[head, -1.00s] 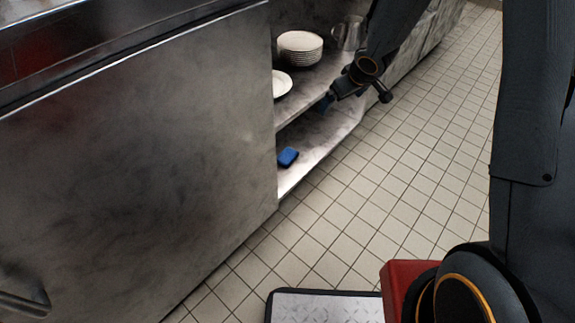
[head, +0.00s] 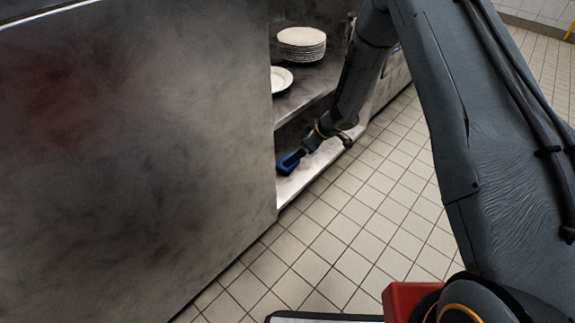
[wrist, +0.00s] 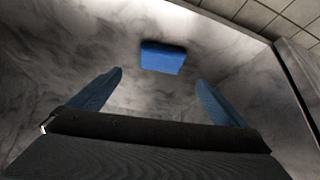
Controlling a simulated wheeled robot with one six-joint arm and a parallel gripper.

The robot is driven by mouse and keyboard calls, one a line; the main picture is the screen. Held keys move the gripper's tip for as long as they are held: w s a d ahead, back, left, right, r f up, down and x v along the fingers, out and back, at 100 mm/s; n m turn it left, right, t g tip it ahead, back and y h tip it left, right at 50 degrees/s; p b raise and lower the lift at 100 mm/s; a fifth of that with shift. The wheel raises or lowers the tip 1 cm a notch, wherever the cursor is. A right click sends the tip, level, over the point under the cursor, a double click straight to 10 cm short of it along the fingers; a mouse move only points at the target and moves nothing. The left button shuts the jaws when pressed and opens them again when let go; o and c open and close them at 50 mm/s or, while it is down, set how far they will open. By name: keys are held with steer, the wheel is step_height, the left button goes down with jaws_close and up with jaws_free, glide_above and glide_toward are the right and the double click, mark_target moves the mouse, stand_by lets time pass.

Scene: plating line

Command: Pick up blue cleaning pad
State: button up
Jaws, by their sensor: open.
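The blue cleaning pad (wrist: 163,57) lies flat on the metal lower shelf in the wrist view, ahead of my fingertips and roughly centred between them. My gripper (wrist: 158,88) is open, with one blue finger at each side and nothing between them. In the head view the pad (head: 284,165) shows at the front of the lower shelf (head: 292,189), partly overlapped by my gripper (head: 296,157). From the head view I cannot tell whether the fingers touch the pad; in the wrist view they are apart from it.
The upper shelf (head: 305,86) above my gripper holds a stack of white plates (head: 301,40) and a separate white plate (head: 281,77). A large metal panel (head: 130,150) stands left of the shelf opening. The tiled floor (head: 320,230) in front is clear.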

mark_target(280, 168)
steer(key=x, duration=0.1)
steer(key=b+x, duration=0.1)
steer(key=x, duration=0.1)
steer(key=shift+s+f, duration=0.1)
steer(key=shift+s, duration=0.1)
steer(key=shift+d+b+x, duration=0.15)
steer(key=shift+b+x, duration=0.85)
steer(key=shift+x, duration=0.35)
steer(key=shift+d+b+x, duration=0.15)
steer(key=shift+b+x, duration=0.8)
steer(key=shift+x, duration=0.45)
steer(key=c, duration=1.1)
